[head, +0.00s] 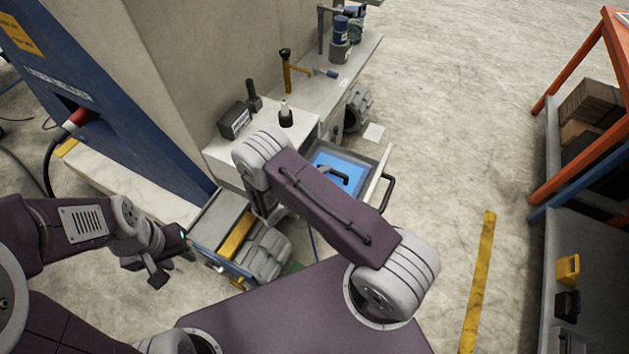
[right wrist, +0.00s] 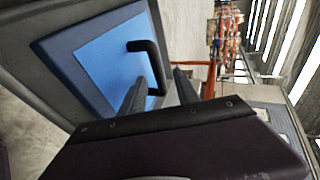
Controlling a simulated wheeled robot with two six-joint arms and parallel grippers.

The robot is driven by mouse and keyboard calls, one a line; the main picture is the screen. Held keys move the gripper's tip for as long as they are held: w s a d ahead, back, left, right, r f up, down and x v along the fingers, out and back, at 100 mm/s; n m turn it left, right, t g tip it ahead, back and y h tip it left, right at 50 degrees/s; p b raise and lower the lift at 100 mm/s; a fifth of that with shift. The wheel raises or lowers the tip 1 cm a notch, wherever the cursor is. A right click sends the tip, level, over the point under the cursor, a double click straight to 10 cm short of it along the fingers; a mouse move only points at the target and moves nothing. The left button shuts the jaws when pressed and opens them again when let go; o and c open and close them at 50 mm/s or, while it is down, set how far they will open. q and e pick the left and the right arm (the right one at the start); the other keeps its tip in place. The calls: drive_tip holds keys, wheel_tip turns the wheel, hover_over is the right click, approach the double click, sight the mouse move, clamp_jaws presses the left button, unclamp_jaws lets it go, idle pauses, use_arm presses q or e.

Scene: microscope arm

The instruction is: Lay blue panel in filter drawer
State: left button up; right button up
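The blue panel (head: 345,160) lies inside the pulled-out filter drawer (head: 376,176), partly hidden by my right arm in the head view. Its black handle stands up from it. In the right wrist view the panel (right wrist: 85,62) looks flat within the grey drawer walls (right wrist: 30,75). My right gripper (right wrist: 160,80) has its fingers apart, with the panel's handle (right wrist: 152,60) showing between them. I cannot tell whether the handle is between the fingertips or just beyond. My left gripper (head: 170,265) is at the lower left, away from the panel; its fingers are not clear.
A counter (head: 325,100) with bottles and tools stands behind the drawer. A low cart (head: 225,240) is between my arms. An orange rack (head: 590,60) with boxes stands at the right. The floor between drawer and rack is free.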

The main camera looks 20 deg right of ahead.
drive_tip(key=v, duration=0.7)
drive_tip(key=s+d+r+m+g+y, duration=0.2)
drive_tip(key=s+r+m+g, duration=0.15)
drive_tip(key=s+m, duration=0.45)
drive_tip(key=s+d+r+m+g+y, duration=0.2)
drive_tip(key=s+m+g+y, duration=0.15)
drive_tip(key=m, duration=0.95)
drive_tip(key=s+a+r+m+t+y, duration=0.1)
drive_tip(key=a+r+m+y, duration=0.1)
drive_tip(key=m, duration=0.9)
drive_tip(key=s+a+r+m+t+y, duration=0.1)
drive_tip(key=a+r+m+y, duration=0.2)
drive_tip(key=m, duration=0.7)
drive_tip(key=shift+r+m+y, duration=0.4)
drive_tip(key=shift+r+y, duration=0.2)
drive_tip(key=shift+y, duration=0.15)
drive_tip(key=shift+r, duration=0.1)
